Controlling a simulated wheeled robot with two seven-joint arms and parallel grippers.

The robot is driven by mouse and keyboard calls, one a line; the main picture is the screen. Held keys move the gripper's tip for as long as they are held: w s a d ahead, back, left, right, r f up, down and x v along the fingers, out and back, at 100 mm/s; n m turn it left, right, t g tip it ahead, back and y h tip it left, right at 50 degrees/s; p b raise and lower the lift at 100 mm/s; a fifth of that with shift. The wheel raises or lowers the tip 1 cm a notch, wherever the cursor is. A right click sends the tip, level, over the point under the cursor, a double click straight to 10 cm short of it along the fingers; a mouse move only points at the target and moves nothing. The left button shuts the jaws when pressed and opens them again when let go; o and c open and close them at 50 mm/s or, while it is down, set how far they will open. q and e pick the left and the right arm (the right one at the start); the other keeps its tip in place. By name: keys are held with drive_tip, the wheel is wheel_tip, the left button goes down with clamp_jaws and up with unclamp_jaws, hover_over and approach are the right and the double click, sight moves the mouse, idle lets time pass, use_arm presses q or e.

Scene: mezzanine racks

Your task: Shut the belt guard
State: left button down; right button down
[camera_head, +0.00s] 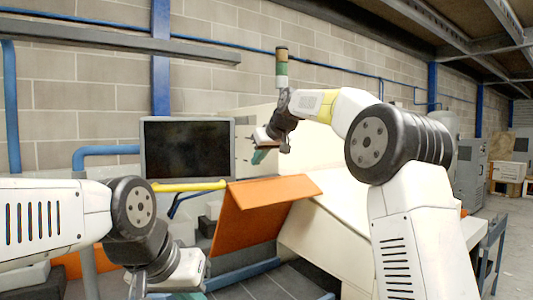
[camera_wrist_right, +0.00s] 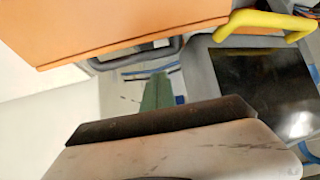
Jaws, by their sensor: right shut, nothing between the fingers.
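The belt guard looks to be the orange folded panel (camera_head: 258,208), standing tilted up in front of a cream housing (camera_head: 330,240). Its orange face also fills the top of the right wrist view (camera_wrist_right: 120,25). My right gripper (camera_head: 262,156) is shut and empty, above and behind the panel's top edge, apart from it as far as I can see. Its green fingertips (camera_wrist_right: 157,92) show in the wrist view below the orange edge. My left gripper (camera_head: 180,295) is at the bottom edge of the head view, mostly cut off, and its jaws cannot be judged.
A dark monitor (camera_head: 188,149) stands at the back, left of my right gripper. A yellow bar (camera_head: 190,186) runs below it, beside the orange panel. A grey floor or conveyor surface (camera_head: 265,286) lies low in front. A grey cabinet (camera_head: 470,172) stands far right.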

sight(259, 180)
drive_tip(key=x, duration=0.3)
drive_tip(key=shift+w+a+f, duration=0.15)
drive_tip(key=shift+f, duration=0.1)
drive_tip(key=shift+s+d+f, duration=0.2)
drive_tip(key=shift+s+d, duration=0.2)
drive_tip(key=shift+s, duration=0.1)
drive_tip(key=shift+s+d+f, duration=0.15)
drive_tip(key=shift+s+d, duration=0.2)
drive_tip(key=shift+s, duration=0.1)
drive_tip(key=shift+s+d+f, duration=0.3)
drive_tip(key=shift+s+f, duration=0.15)
drive_tip(key=shift+s, duration=0.05)
